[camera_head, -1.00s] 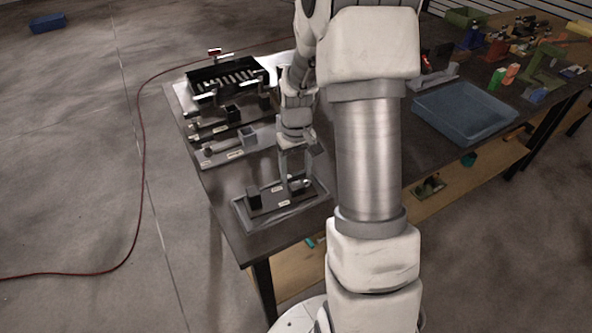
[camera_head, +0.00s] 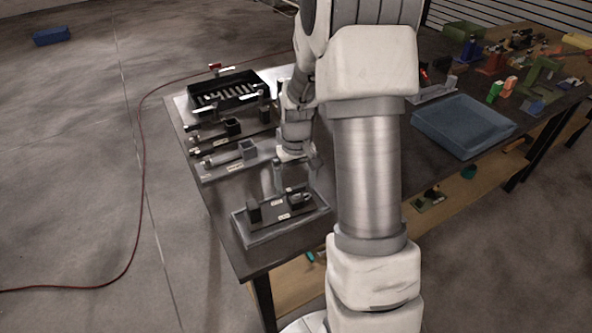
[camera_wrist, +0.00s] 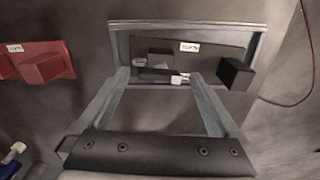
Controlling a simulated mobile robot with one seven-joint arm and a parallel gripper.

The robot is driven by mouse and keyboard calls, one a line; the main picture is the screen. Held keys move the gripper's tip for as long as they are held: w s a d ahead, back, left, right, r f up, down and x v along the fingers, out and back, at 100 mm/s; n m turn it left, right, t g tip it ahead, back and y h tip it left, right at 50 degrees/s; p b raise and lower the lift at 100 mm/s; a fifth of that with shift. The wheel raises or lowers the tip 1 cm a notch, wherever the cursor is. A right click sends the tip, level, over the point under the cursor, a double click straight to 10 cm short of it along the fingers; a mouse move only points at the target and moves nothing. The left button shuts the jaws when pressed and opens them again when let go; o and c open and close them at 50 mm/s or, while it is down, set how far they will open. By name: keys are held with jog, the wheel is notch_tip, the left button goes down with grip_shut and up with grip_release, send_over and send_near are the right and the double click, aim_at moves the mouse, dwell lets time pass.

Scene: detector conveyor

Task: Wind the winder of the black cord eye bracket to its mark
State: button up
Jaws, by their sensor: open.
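The black bracket plate (camera_head: 275,215) lies in a shallow grey tray (camera_head: 250,240) at the table's near corner, with a black block (camera_head: 253,210) at its left end. Its dark winder part (camera_head: 300,198) is at the right end. In the wrist view the block (camera_wrist: 236,74) is at right, and the winder (camera_wrist: 160,75), with a pale metal piece, is left of centre. My gripper (camera_head: 295,190) is open and empty above the winder end. In the wrist view its fingertips (camera_wrist: 160,77) flank the winder with gaps on both sides. I cannot make out the mark.
Similar bracket fixtures (camera_head: 235,158) and a black slotted tray (camera_head: 225,90) stand behind. A red bracket (camera_wrist: 42,66) is at left in the wrist view. A blue bin (camera_head: 463,125) and several coloured parts lie to the right. My arm hides the table's middle.

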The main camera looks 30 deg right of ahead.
aim_at(296, 187)
notch_tip(296, 187, up, 17)
jog(key=p, duration=0.1)
jog(key=shift+r+p, duration=0.15)
jog(key=shift+p, duration=0.15)
dwell(0.4)
jog(key=s+a+r+t, duration=0.2)
jog(key=s+a, duration=0.4)
jog(key=s, duration=0.3)
jog(key=s+a+r+t, duration=0.3)
jog(key=s+a+r, duration=0.2)
jog(key=s, duration=0.4)
jog(key=shift+s+a+n+t, duration=0.3)
jog(key=shift+s+a, duration=0.05)
jog(key=shift+a, duration=0.45)
